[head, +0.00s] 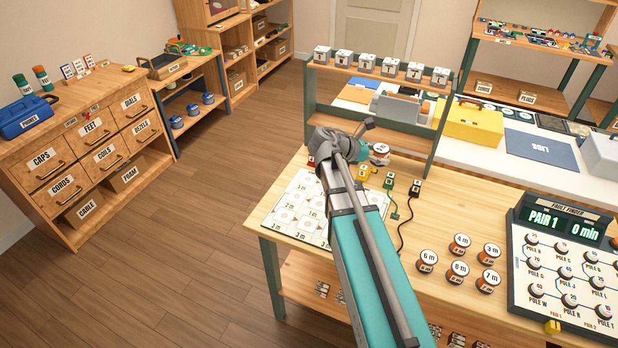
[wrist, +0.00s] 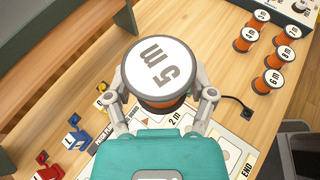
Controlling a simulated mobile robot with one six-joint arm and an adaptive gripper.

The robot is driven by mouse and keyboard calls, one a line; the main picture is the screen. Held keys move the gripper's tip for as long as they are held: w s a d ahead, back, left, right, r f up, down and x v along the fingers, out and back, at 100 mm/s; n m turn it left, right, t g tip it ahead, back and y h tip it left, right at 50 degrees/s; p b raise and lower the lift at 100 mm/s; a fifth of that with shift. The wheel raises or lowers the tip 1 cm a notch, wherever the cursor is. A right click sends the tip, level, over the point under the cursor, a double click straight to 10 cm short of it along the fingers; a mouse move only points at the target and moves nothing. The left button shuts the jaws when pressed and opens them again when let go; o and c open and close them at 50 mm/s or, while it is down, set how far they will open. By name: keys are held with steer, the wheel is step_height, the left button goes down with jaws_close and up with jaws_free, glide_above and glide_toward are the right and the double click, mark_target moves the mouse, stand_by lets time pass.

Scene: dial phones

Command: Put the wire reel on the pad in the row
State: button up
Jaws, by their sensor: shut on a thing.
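A wire reel (wrist: 162,72) with a white top marked "5 m" and an orange-brown body is held upright in the wrist view. My gripper (wrist: 163,101) is shut on it, one finger on each side. In the head view the reel (head: 380,150) shows beyond my gripper (head: 366,148), above the back part of the wooden bench. A white printed mat (head: 291,203) with a row of pads lies on the bench, partly hidden by my arm. In the wrist view the mat (wrist: 197,128) shows behind the gripper, with "2 m" and "END" readable.
Several other marked reels (head: 459,268) stand on the bench to the right of my arm. A fault finder panel (head: 560,265) stands at the right. Small coloured plugs with leads (head: 389,181) lie near the reel. A green-posted rack (head: 442,125) stands along the back edge.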

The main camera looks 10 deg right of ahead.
steer(key=shift+w+a, duration=0.15)
steer(key=shift+a, duration=0.1)
steer(key=shift+w+a+f, duration=0.2)
steer(key=shift+w+a, duration=0.15)
steer(key=shift+a, duration=0.1)
steer(key=w+a+f+n+t+b, duration=0.1)
steer(key=w+a+f+b, duration=0.1)
steer(key=a, duration=0.7)
steer(key=w+a+f+n+t+b, duration=0.1)
steer(key=w+a+b, duration=0.1)
steer(key=a, duration=0.7)
steer(key=w+a+f+n+t+b, duration=0.1)
steer(key=w+a, duration=0.3)
steer(key=a, duration=0.6)
steer(key=shift+f+n+t+y+b, duration=0.3)
steer(key=shift+f+t+b, duration=0.3)
steer(key=shift+f, duration=0.25)
steer(key=shift+w+d, duration=0.1)
steer(key=w+d+f+b, duration=0.2)
steer(key=d, duration=0.1)
steer(key=w+d+f+b, duration=0.2)
steer(key=d+f+b, duration=0.1)
steer(key=w+d+f+b, duration=0.3)
steer(key=d, duration=0.1)
steer(key=shift+f, duration=0.1)
steer(key=shift+w+d+f+b, duration=0.3)
steer(key=shift+d+f+b, duration=0.1)
steer(key=shift+f+b, duration=0.05)
